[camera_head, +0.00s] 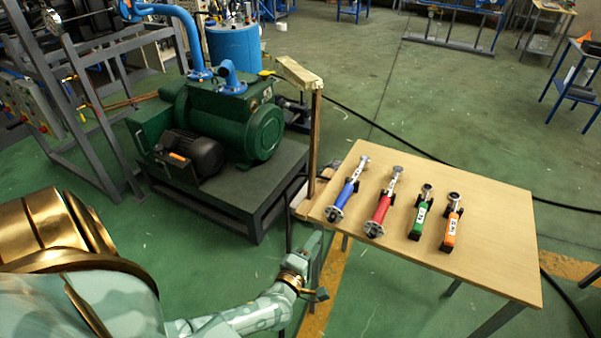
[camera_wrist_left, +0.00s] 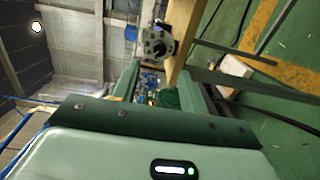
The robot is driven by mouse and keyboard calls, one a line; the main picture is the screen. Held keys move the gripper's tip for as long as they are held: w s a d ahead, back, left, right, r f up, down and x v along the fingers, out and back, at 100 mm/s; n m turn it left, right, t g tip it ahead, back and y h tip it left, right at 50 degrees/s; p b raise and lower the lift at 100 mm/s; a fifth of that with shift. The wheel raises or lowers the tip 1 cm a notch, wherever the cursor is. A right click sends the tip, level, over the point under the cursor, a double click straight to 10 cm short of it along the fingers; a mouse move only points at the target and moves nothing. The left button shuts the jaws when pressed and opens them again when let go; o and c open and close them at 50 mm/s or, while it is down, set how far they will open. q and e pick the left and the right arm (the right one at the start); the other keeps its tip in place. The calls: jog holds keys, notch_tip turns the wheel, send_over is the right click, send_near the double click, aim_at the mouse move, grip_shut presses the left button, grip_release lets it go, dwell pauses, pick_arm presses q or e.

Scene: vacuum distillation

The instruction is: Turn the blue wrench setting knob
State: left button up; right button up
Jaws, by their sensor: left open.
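The blue wrench (camera_head: 346,194) lies at the left end of a row on the wooden table. Its setting knob (camera_head: 334,214) is the dark round end near the table's front left edge. In the left wrist view, a grey round knob face (camera_wrist_left: 155,45) with small holes shows just beyond the fingertips, beside the wooden table edge. My left gripper (camera_head: 315,268) is at the left side of the table, lower in the picture than the knob. In the wrist view its fingers (camera_wrist_left: 159,70) are apart, with nothing gripped. My right gripper does not show.
A red wrench (camera_head: 381,207), a green wrench (camera_head: 420,215) and an orange wrench (camera_head: 452,226) lie to the right on the table (camera_head: 500,235). A green pump (camera_head: 225,120) on a dark stand (camera_head: 262,190) and a wooden post (camera_head: 314,140) are close by on the left.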

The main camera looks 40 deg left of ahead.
pick_arm(q)
jog(key=v, duration=0.7)
jog(key=shift+s+p, duration=0.25)
jog(key=shift+p, duration=0.1)
